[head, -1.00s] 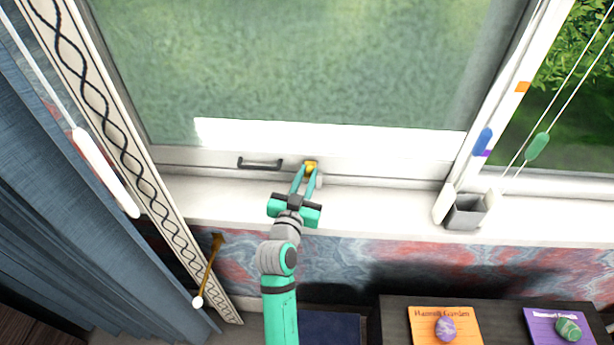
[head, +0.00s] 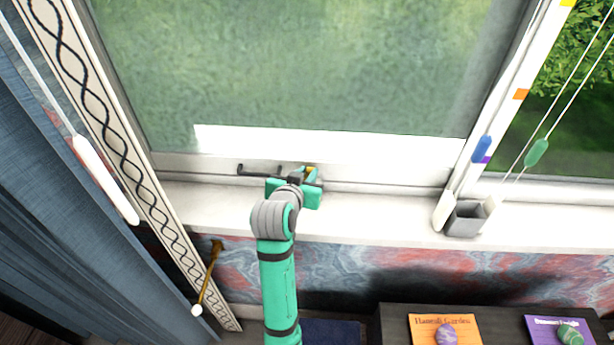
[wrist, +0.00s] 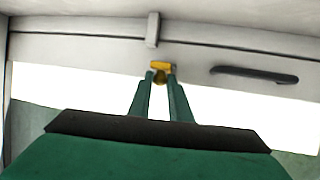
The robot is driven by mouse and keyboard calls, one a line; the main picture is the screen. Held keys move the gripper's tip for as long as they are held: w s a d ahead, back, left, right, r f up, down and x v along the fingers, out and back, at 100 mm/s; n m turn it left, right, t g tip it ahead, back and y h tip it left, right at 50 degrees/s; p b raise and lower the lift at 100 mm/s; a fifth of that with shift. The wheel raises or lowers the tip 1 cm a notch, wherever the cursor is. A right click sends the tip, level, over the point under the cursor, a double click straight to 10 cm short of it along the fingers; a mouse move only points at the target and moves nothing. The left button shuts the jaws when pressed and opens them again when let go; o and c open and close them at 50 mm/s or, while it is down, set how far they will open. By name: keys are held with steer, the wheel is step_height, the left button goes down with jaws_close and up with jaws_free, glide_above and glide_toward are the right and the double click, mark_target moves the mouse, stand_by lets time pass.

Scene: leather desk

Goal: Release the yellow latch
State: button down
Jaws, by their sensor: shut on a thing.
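The yellow latch (wrist: 161,66) is on the bottom rail of the window sash, beside a grey metal tab (wrist: 153,29). My gripper (wrist: 161,77) has its two green fingers closed on the latch, with tips at either side of its lower part. In the head view only a small bit of the latch (head: 310,170) shows, because my gripper's body hides most of it and the fingertips. The dark sash handle (head: 259,169) is left of the latch in the head view and right of it in the wrist view (wrist: 254,75).
The white sill (head: 370,214) is clear below the sash. A grey open box (head: 466,220) stands on it at the right. Blue (head: 482,149) and green (head: 537,153) cord pulls hang nearby. A blue curtain (head: 60,220) and a white wand (head: 104,178) hang at the left.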

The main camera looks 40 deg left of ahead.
steer(key=c, duration=1.6)
jaws_free()
steer(key=shift+c, duration=0.2)
steer(key=v, duration=1.1)
